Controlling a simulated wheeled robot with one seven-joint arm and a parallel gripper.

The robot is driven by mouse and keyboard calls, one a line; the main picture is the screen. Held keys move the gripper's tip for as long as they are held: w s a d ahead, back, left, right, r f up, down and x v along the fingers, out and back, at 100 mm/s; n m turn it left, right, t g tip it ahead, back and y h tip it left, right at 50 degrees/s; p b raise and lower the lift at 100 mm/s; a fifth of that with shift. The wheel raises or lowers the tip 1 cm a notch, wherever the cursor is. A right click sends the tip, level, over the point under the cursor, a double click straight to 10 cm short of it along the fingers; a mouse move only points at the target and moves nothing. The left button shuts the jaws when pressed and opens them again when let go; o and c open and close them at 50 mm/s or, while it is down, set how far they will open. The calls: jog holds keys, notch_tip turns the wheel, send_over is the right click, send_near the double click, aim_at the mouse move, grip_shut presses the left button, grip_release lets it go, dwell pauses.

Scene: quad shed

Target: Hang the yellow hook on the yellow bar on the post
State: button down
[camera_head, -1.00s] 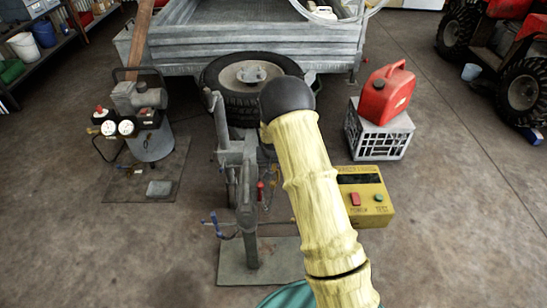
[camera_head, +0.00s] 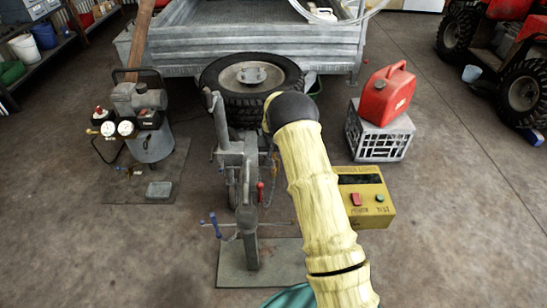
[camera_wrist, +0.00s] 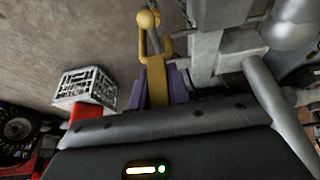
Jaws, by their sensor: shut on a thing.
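My gripper (camera_wrist: 158,88) shows in the wrist view, with purple fingers closed on the shank of the yellow hook (camera_wrist: 156,78). The hook extends up in the picture beside the grey post parts (camera_wrist: 232,45). A yellow rounded knob shows at its upper end; I cannot tell whether it belongs to the hook or to the yellow bar. In the head view the grey post (camera_head: 250,195) stands on a flat base plate, left of my arm. My arm hides the gripper and most of the hook there. I cannot make out the yellow bar clearly or whether the hook touches it.
A yellow control box (camera_head: 374,215) is right of the post. A red fuel can (camera_head: 387,92) sits on a grey crate (camera_head: 380,138). An air compressor (camera_head: 145,115) stands left. A trailer with a spare wheel (camera_head: 232,82) is behind. The floor at front left is clear.

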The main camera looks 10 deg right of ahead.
jog(key=shift+f, duration=1.15)
jog(key=c, duration=1.3)
grip_release()
jog(key=shift+f+b, duration=0.1)
jog(key=shift+b, duration=0.25)
jog(key=p+v, duration=0.2)
jog(key=v, duration=0.6)
jog(key=p+v, duration=0.2)
jog(key=v, duration=0.7)
jog(key=shift+a+r, duration=0.25)
